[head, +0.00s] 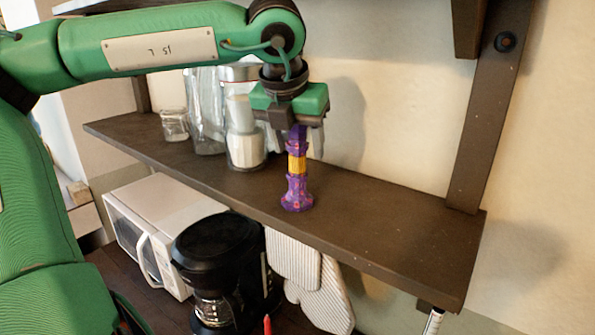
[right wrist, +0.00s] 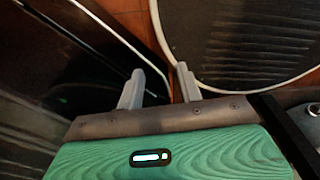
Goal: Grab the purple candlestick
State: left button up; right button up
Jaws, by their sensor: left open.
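The purple candlestick (head: 298,190) with a yellow middle band stands upright on the dark wooden wall shelf (head: 390,225), near its front edge. My left gripper (head: 297,132) is above it, pointing down and open. The candlestick's top reaches up to the gripper and is partly hidden by it; I cannot tell whether the fingers touch it. My right gripper (right wrist: 159,84) shows only in the right wrist view. Its two grey fingers are apart with nothing between them.
Glass jars (head: 207,115) and a white-filled container (head: 244,145) stand left of the candlestick. Below the shelf are a white microwave (head: 160,215), a black coffee maker (head: 215,250) and hanging striped cloths (head: 295,258). The shelf's right part is clear up to a wooden bracket (head: 480,120).

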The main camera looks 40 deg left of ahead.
pick_arm(q)
jog(key=shift+s, duration=0.15)
grip_shut()
jog(key=shift+r, duration=0.1)
